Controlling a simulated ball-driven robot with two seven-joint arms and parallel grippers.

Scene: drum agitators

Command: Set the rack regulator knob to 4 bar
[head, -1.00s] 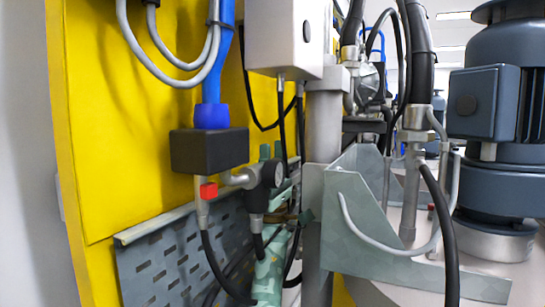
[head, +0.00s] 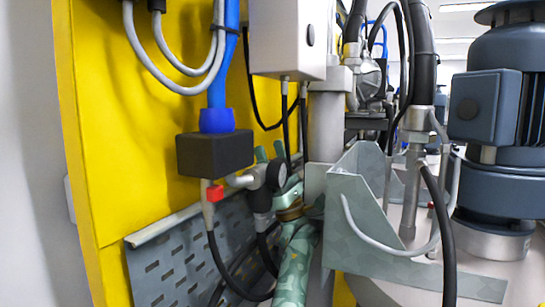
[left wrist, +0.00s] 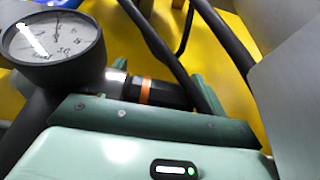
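The regulator's round gauge (head: 276,175) faces right in the head view, beside the black regulator body (head: 259,200). In the left wrist view the white gauge dial (left wrist: 50,35) fills the upper left, with a thin needle pointing nearly straight up; its exact reading is unclear. A black knob with an orange ring (left wrist: 145,91) lies just beyond my pale green left gripper (head: 272,152). Its dark green fingers appear apart, on either side of the knob; the left finger is partly hidden by the gauge and regulator, and contact is unclear. My right gripper is not in view.
A perforated grey tray (head: 180,265) runs below. Dark hoses hang close by. A grey bracket (head: 375,225) and large motor (head: 500,130) stand to the right.

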